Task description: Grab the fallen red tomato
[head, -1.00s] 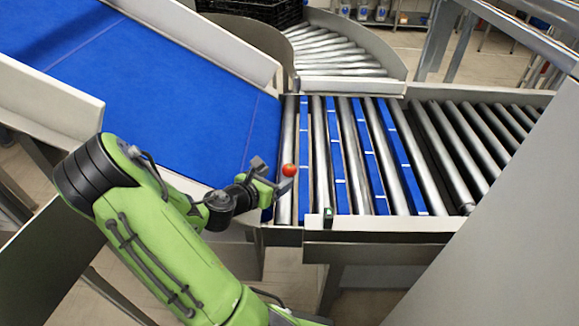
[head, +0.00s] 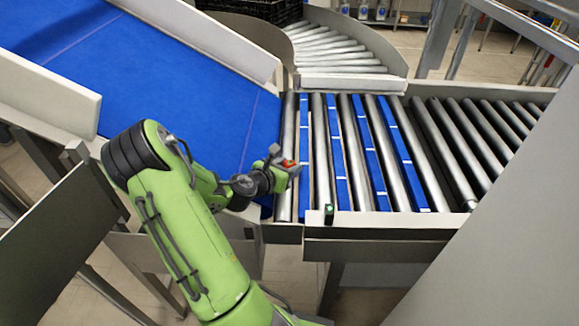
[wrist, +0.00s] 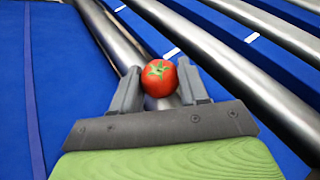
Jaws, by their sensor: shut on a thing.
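The red tomato (wrist: 159,78) with a green stem top sits between the two grey fingers of my gripper (wrist: 160,90) in the wrist view. The fingers are shut on it, one on each side. In the head view, my gripper (head: 288,166) is over the first rollers beside the blue belt's lower end. Only a small red part of the tomato (head: 289,163) shows there; the fingers hide the rest. I cannot tell whether the tomato still touches a roller.
The sloped blue belt (head: 170,80) lies to the left with a metal side wall. Steel rollers (head: 318,150) with blue strips between them run to the right. A metal side rail (head: 390,222) edges the rollers in front. A black crate (head: 265,10) stands at the back.

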